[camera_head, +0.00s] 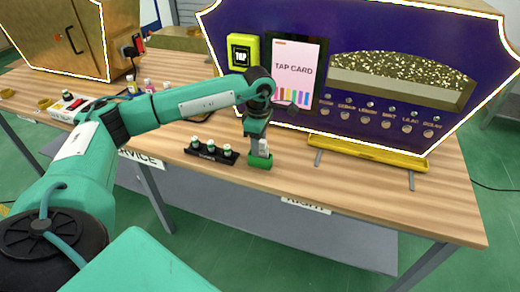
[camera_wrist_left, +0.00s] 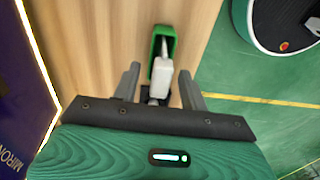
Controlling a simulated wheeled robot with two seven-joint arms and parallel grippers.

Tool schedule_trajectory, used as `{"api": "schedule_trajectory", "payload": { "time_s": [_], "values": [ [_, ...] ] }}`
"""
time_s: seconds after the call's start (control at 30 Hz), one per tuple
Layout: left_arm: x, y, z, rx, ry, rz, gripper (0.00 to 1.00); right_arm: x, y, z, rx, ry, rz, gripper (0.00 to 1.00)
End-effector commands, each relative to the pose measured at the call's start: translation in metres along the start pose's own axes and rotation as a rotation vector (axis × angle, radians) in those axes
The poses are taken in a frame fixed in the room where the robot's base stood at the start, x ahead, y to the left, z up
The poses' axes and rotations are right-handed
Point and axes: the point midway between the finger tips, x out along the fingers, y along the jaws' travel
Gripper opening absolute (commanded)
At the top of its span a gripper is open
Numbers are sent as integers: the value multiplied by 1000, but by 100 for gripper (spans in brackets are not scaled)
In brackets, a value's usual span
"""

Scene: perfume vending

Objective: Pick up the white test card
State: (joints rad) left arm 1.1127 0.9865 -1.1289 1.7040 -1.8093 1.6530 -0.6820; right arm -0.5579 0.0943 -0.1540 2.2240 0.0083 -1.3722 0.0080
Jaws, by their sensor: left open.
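A small green holder (camera_head: 260,161) stands near the front edge of the wooden table, and a white piece (camera_head: 264,146) rises from it. In the left wrist view the green holder (camera_wrist_left: 172,36) has a white upright piece, apparently the test card (camera_wrist_left: 161,76), reaching toward the camera. My left gripper (camera_head: 258,143) points down over the holder. In its wrist view my left gripper (camera_wrist_left: 159,70) is open, with one finger on each side of the white piece and gaps visible. The card's lower part is partly hidden. My right gripper is not in view.
A black rack (camera_head: 211,152) with several small bottles stands left of the holder. Behind is the purple vending machine (camera_head: 300,30) with a tap card screen (camera_head: 292,70) and a yellow tray (camera_head: 370,150). The table right of the holder is clear.

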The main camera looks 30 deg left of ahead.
Motion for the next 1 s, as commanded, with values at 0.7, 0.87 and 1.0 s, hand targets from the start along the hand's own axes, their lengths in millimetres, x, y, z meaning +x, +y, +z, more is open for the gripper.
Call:
{"api": "schedule_trajectory", "payload": {
  "time_s": [0.7,0.87,1.0],
  "values": [
    [-8,0,0,1,-1,1,0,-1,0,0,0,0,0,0],
    [-29,1,1,1,-2,4,0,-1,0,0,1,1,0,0],
    [-57,0,1,2,-2,4,0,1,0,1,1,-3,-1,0]
  ]
}}
